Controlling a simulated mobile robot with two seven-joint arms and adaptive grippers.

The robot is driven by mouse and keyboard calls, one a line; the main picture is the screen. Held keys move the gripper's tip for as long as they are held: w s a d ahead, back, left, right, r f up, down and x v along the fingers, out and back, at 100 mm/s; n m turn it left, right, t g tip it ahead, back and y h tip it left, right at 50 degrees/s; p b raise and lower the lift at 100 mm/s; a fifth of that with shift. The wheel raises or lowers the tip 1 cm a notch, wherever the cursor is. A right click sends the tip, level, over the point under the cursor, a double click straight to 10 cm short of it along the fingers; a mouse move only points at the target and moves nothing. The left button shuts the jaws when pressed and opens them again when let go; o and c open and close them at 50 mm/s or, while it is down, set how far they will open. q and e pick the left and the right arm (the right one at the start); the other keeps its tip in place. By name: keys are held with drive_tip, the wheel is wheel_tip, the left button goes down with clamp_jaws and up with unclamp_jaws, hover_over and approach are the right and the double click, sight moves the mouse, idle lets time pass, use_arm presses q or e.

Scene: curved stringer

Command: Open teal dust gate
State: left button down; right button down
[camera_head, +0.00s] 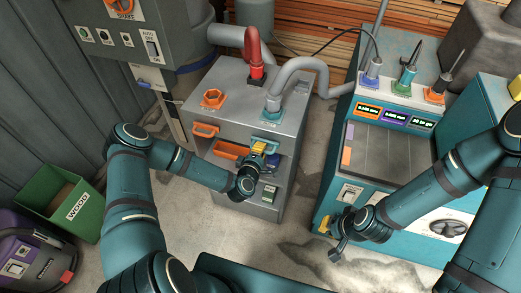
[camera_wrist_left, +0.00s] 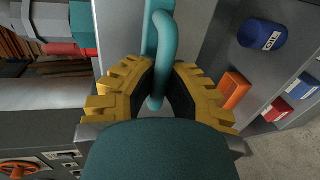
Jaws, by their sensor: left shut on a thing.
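In the left wrist view a teal handle (camera_wrist_left: 164,42), a rounded bar on a teal plate, stands between the yellow fingers of my left gripper (camera_wrist_left: 158,95), which is shut on it. In the head view my left gripper (camera_head: 262,150) is at the front of the grey cabinet, just below a teal fitting (camera_head: 271,113) at the foot of a grey hose. The handle is mostly hidden there by the fingers. My right gripper (camera_head: 335,238) hangs in front of the teal machine, away from the cabinet; its jaws are too small to judge.
A green bin (camera_head: 62,200) stands left.

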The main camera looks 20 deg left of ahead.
use_arm(q)
drive_tip(key=f+v, duration=0.1)
drive_tip(key=v, duration=0.5)
drive_tip(key=shift+s, duration=0.45)
drive_tip(key=c, duration=1)
unclamp_jaws()
drive_tip(key=shift+f, duration=0.1)
drive_tip(key=v, duration=0.7)
drive_tip(key=shift+s, duration=0.25)
drive_tip(key=s+d+f+m+g+h, duration=0.2)
drive_tip(key=d+f+m+g+h, duration=0.15)
drive_tip(key=d+m+g, duration=0.45)
drive_tip(key=s+r+m+g+b, duration=0.1)
drive_tip(key=s+r+m+g, duration=0.1)
drive_tip(key=s+m+g, duration=0.3)
drive_tip(key=s+m, duration=0.2)
drive_tip(key=shift+a+r+m+g, duration=0.2)
drive_tip(key=shift+r+m+g, duration=0.1)
drive_tip(key=shift+r+m, duration=0.1)
